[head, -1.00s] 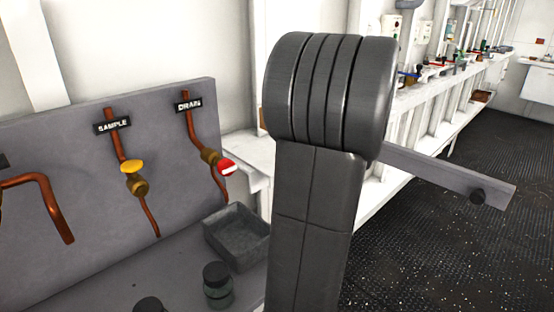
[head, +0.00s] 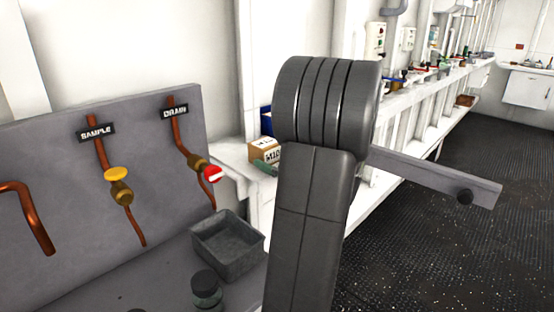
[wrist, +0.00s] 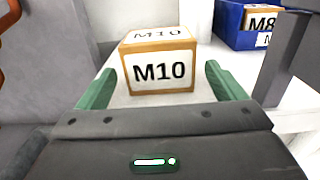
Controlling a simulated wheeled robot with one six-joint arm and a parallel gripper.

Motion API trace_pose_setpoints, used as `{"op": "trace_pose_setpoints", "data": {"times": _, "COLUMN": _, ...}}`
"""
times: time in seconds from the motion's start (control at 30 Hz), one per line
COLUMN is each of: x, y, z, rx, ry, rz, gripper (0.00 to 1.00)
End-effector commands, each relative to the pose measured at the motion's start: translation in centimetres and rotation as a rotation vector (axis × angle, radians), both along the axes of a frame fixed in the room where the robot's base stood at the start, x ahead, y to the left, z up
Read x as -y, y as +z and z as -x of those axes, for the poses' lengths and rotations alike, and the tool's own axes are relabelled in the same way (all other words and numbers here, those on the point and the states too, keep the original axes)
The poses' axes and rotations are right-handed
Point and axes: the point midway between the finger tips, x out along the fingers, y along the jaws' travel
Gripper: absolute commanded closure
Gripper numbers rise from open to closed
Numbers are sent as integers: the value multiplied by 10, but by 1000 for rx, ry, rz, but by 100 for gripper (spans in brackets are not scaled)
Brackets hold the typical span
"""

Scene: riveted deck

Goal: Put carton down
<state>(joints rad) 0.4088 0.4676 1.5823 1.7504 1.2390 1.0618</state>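The carton (wrist: 160,72), a tan box with white faces marked M10, sits upright on a white bench top in the wrist view. In the head view the carton (head: 264,151) is partly hidden behind my arm. My gripper (wrist: 161,69) is open, with its green fingers spread wider than the carton. The carton is centred between and just beyond the fingertips, with a visible gap on both sides. Nothing is held.
A blue bin (wrist: 228,27) holding an M8 carton (wrist: 263,20) stands behind right. A grey panel with copper pipes and valves is left in the head view, above a grey tray (head: 228,252) and a dark-lidded jar (head: 206,288). Dark floor (head: 440,240) lies open at right.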

Motion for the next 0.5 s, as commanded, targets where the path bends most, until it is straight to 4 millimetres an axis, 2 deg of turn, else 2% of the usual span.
{"op": "trace_pose_setpoints", "data": {"times": 0.27, "x": 1, "y": 1, "z": 1, "rx": 0, "ry": -1, "rz": 0, "gripper": 10}}
{"op": "trace_pose_setpoints", "data": {"times": 0.5, "x": 23, "y": 1, "z": 22, "rx": 1, "ry": -4, "rz": 1, "gripper": 10}}
